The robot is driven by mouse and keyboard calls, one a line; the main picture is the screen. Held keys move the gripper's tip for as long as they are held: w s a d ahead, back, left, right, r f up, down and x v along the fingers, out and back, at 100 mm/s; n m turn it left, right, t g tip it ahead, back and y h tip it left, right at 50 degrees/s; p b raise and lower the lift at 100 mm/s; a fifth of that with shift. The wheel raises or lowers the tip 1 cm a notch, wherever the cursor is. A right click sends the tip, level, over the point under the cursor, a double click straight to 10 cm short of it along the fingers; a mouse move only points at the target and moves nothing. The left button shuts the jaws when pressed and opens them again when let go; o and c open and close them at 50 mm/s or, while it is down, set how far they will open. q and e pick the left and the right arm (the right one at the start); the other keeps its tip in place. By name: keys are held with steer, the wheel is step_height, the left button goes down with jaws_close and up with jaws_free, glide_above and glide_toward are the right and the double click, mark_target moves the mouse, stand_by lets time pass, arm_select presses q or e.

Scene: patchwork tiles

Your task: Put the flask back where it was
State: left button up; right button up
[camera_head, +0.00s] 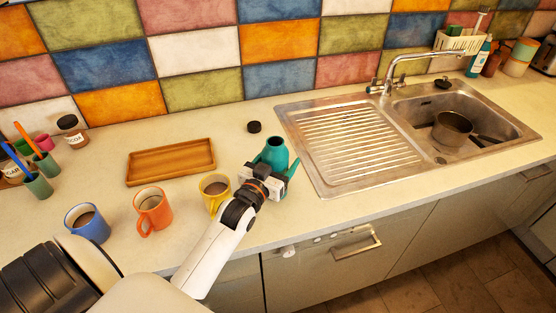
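The teal flask (276,154) is near the middle of the counter, left of the sink's drainboard. Its mouth is open and faces up, and it looks about upright. My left gripper (275,181) comes in from the lower left and is closed around the flask's body. The gripper hides the flask's lower part, so I cannot tell whether its base touches the counter. A small black lid (254,127) lies on the counter behind the flask. My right gripper is not in view.
Yellow (214,203), orange (162,222) and blue (94,236) mugs with dark contents stand left of the gripper. A wooden tray (171,177) lies empty behind them. The sink (495,123) at right holds a pan (452,131). Cups and jars stand at far left.

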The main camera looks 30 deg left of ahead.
arm_select(q)
steer(key=shift+o, duration=0.4)
steer(key=shift+r, duration=0.15)
steer(key=shift+s, duration=0.2)
steer(key=s+d+b, duration=0.1)
steer(key=s+b, duration=0.1)
steer(key=s, duration=0.9)
steer(key=shift+s, duration=0.3)
